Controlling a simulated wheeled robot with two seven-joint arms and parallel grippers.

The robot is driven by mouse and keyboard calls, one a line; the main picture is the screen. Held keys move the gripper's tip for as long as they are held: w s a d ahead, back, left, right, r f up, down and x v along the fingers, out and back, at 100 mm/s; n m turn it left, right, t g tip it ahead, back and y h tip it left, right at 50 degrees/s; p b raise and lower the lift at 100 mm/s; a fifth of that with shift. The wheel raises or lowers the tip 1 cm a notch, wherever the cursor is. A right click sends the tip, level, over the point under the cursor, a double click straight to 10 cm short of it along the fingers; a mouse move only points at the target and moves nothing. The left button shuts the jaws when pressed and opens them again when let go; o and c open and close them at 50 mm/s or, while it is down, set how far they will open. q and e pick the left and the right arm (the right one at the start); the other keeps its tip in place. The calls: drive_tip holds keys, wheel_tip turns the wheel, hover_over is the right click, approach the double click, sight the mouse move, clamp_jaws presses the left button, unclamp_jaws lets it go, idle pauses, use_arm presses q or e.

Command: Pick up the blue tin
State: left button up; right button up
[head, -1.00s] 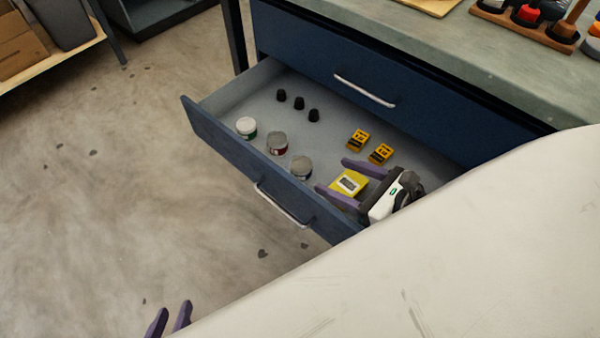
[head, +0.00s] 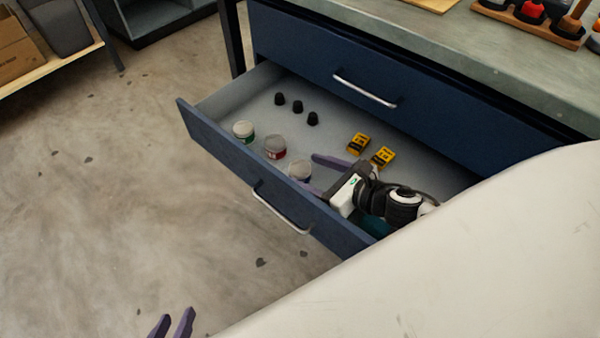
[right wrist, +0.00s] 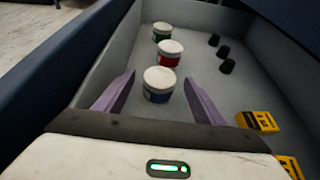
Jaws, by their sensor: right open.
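The blue tin (right wrist: 158,85) has a pale lid and a blue band. It stands upright in the open drawer, nearest my right gripper in a row of three tins. It also shows in the head view (head: 300,171), partly hidden by the gripper. My right gripper (right wrist: 157,84) is open, low in the drawer, with its purple fingers pointing at the tin, one to each side; I cannot tell whether they touch it. It also shows in the head view (head: 316,175). My left gripper (head: 172,322) is at the bottom edge of the head view, open and empty above the floor.
A red tin (head: 275,147) and a green tin (head: 243,131) stand beyond the blue one along the drawer front (head: 220,152). Three black knobs (head: 297,107) and two yellow boxes (head: 358,143) lie farther back. The drawer walls enclose them.

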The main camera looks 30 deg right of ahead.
drive_tip(key=shift+w+a+f, duration=0.15)
drive_tip(key=shift+w+f, duration=0.1)
drive_tip(key=shift+w, duration=0.25)
drive_tip(key=c, duration=1.2)
drive_tip(key=shift+o, duration=0.2)
drive_tip(key=shift+r, duration=0.15)
